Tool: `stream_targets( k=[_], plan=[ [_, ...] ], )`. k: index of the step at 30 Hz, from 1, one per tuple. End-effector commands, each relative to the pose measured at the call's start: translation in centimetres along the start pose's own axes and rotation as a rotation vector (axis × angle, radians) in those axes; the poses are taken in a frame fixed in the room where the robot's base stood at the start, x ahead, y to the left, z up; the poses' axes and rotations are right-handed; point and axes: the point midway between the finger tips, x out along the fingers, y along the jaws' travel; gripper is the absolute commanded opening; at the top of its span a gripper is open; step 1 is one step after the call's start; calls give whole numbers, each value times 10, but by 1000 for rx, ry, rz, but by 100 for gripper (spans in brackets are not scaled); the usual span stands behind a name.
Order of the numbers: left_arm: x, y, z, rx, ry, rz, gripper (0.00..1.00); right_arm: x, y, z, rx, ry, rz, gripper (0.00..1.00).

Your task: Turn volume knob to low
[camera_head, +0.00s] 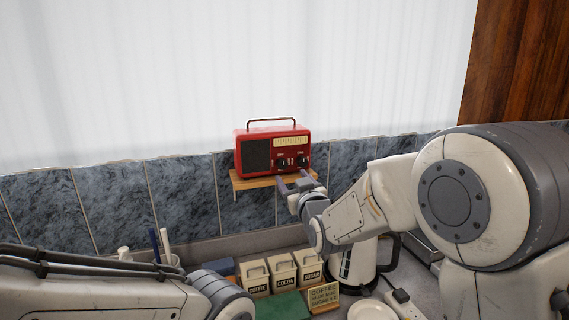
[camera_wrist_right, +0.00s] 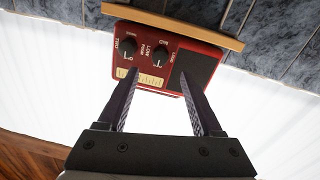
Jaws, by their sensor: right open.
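A red radio (camera_head: 272,146) with a dark speaker grille and two dark knobs stands on a small wooden shelf (camera_head: 262,181) on the wall. The wrist view shows the radio (camera_wrist_right: 150,73) upside down. The knob nearer the grille (camera_wrist_right: 159,55), with "LOW" printed beside it, appears to be the volume knob; it is the left knob in the head view (camera_head: 282,162). My right gripper (camera_head: 295,183) is open and empty, in front of the radio's lower right part. In the wrist view its fingers (camera_wrist_right: 158,85) point at the radio's face, apart from the knobs. My left gripper is out of view.
Below the shelf, the counter holds several canisters (camera_head: 283,270), a small sign (camera_head: 323,297), a white kettle (camera_head: 357,264) and a cup of utensils. A power strip (camera_head: 404,304) lies at right. The wall above the radio is clear.

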Motion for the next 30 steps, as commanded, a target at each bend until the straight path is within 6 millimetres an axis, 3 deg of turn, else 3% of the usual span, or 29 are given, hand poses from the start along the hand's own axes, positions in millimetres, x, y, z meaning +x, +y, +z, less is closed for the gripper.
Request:
stream_targets(
  k=[6, 12, 25, 26, 30],
  plan=[
    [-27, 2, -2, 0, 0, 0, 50, 42, 0, -4, 1, -3, -1, 67],
    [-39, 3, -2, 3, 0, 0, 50, 69, 0, -2, 1, -3, -1, 67],
    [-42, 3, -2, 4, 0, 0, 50, 79, -1, 1, 1, -3, -1, 67],
    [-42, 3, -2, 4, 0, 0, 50, 79, -1, 1, 1, -3, -1, 59],
    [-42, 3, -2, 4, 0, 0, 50, 78, -1, 0, 1, -3, -1, 6]
  ],
)
